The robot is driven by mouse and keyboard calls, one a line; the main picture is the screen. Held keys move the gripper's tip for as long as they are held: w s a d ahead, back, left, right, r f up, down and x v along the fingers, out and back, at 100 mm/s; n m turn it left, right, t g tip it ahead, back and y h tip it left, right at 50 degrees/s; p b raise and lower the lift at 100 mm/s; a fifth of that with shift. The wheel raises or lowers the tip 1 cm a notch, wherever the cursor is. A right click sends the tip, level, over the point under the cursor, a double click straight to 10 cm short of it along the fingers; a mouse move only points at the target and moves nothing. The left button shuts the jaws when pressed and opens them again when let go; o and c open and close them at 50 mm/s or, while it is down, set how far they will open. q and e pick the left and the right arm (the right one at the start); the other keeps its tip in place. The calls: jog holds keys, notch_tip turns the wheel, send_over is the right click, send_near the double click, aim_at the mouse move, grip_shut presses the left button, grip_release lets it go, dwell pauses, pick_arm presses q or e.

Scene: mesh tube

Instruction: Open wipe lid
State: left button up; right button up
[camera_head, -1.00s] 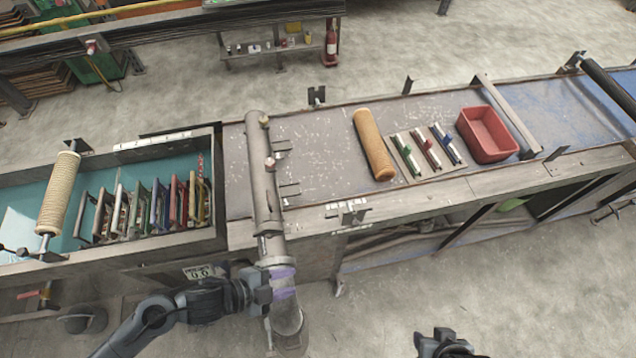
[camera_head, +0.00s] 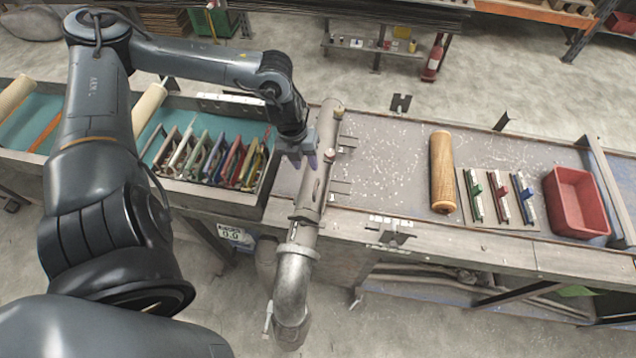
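I cannot make out a wipe lid for certain in the head view. A grey metal pipe (camera_head: 297,262) runs across the bench edge and bends down at its lower end. Small fittings stick out from the upper part of the pipe. My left gripper (camera_head: 304,161) points down beside the left side of the upper pipe. Its two purple-grey fingertips look apart, with nothing seen between them; whether they touch the pipe is unclear. My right gripper is out of view.
Left of the pipe, a teal-lined trough (camera_head: 50,120) holds several coloured handled frames (camera_head: 212,158). On the bench to the right are a wooden roller (camera_head: 442,172), a board with three handled tools (camera_head: 500,197) and a red bin (camera_head: 577,203).

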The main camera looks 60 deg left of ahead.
aim_at(315, 187)
pick_arm(q)
jog(key=shift+w+d+f, duration=0.25)
jog(key=shift+w+f, duration=0.05)
jog(key=shift+f, duration=1.45)
jog(key=shift+w+d+f, duration=0.25)
jog(key=shift+w+f, duration=0.05)
jog(key=shift+f, duration=1.45)
jog(key=shift+w+d+f, duration=0.25)
jog(key=shift+w+f, duration=0.05)
jog(key=shift+f, duration=1.45)
grip_shut()
